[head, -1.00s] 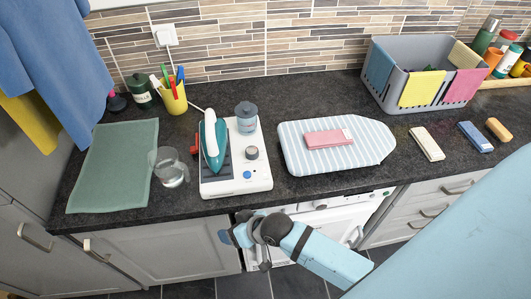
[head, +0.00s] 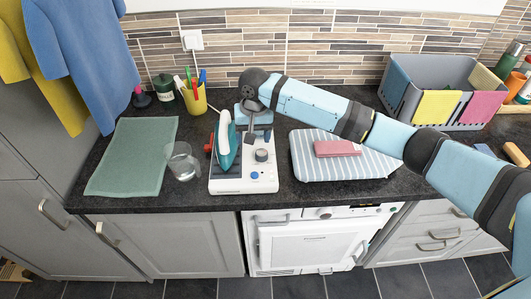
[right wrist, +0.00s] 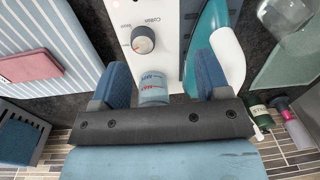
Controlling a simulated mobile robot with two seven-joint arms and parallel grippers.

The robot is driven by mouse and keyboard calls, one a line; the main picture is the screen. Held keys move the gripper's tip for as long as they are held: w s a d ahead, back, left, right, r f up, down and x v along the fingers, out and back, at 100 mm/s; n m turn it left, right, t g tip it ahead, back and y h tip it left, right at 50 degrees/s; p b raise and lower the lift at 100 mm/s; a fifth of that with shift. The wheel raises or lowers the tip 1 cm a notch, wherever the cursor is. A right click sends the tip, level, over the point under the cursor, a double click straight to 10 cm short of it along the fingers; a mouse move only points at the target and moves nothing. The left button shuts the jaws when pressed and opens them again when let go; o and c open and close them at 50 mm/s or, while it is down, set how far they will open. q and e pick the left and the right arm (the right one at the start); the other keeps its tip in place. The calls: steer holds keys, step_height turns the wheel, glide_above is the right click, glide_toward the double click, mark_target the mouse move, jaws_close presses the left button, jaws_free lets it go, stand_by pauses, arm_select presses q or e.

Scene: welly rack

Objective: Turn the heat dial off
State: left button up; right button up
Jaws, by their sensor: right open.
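The heat dial (head: 262,155) is a dark round knob on the white ironing station (head: 262,183). In the right wrist view the dial (right wrist: 143,40) has a pale top face and a small reddish mark, and lettering is printed around it. I cannot tell its exact setting. A teal and white iron (head: 225,142) rests on the station, left of the dial. My right gripper (head: 256,132) is open above the back of the station, behind the dial and apart from it. In the right wrist view a bluish tank marked MAX (right wrist: 153,88) shows between its fingers. My left gripper is not in view.
A blue button (head: 254,176) sits in front of the dial. A glass jug (head: 182,163) and green mat (head: 138,155) lie to the left. A striped board (head: 345,165) with a pink cloth (head: 337,148) is to the right. A grey basket (head: 398,100) stands behind right.

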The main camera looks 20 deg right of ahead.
mark_target(262, 153)
steer(key=w+d+r+m, duration=0.1)
steer(key=w+d+r, duration=0.1)
steer(key=d+r, duration=0.15)
steer(key=shift+h, duration=0.3)
step_height(262, 153, down, 14)
steer(key=shift+w+a+r+p, duration=0.1)
steer(key=shift+w+r+p, duration=0.05)
steer(key=shift+p, duration=0.7)
steer(key=c, duration=0.9)
steer(key=shift+c, duration=0.2)
